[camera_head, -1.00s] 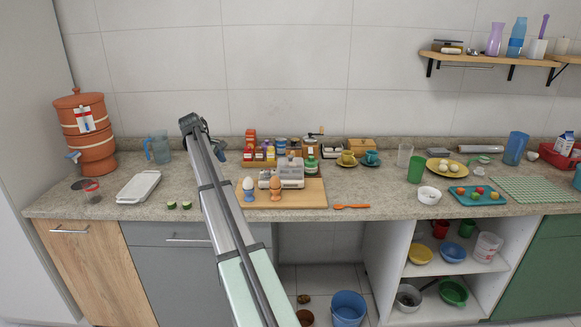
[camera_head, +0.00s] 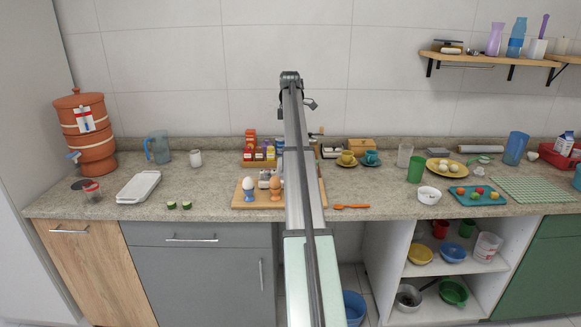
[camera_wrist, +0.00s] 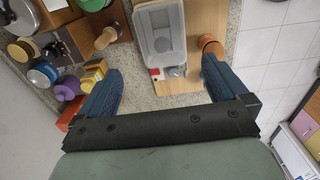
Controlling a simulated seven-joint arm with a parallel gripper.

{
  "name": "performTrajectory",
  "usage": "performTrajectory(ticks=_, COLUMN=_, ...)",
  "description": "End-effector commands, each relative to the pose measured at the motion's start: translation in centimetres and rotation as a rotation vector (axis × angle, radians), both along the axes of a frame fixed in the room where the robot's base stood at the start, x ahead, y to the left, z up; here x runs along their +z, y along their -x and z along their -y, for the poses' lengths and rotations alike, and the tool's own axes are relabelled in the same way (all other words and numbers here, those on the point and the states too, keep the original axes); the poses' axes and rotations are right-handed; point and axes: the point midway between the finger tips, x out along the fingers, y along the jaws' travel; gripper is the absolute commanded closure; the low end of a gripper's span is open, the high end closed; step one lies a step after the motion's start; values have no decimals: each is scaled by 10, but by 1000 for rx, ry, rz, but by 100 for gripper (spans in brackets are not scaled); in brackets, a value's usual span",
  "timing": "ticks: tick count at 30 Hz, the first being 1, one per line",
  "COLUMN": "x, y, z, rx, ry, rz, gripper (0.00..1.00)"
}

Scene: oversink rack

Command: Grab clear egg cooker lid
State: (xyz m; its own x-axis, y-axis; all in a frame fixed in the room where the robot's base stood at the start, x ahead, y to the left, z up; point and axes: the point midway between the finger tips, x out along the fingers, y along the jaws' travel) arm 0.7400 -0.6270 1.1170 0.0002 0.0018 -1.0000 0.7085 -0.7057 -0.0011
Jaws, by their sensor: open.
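The egg cooker (camera_wrist: 140,60) is a white appliance at the top middle of the wrist view. Its clear, greyish lid (camera_wrist: 160,28) sits on top of it. In the head view my arm hides most of the cooker and lid. My gripper (camera_wrist: 162,72) is open and empty, its two blue fingers spread wide on either side of the cooker's near end. The lid lies beyond the fingertips in the picture. How high the fingers are above it I cannot tell.
The cooker stands on a wooden board (camera_head: 262,200). Eggs in a blue cup (camera_head: 248,194) and an orange cup (camera_head: 275,192) stand at its front. Spice jars crowd the left of the wrist view, near my left finger. Open counter (camera_head: 215,190) lies left of the board.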

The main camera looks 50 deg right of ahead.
Motion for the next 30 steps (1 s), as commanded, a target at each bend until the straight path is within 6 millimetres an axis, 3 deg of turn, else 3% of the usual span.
performTrajectory(ticks=12, x=-66, y=1, z=-1, rx=-2, ry=0, rz=-1, gripper=0)
performTrajectory(ticks=23, x=-89, y=2, z=-1, rx=-2, ry=1, rz=0, gripper=0)
performTrajectory(ticks=30, x=-120, y=5, z=-2, rx=-2, ry=1, rz=-1, gripper=0)
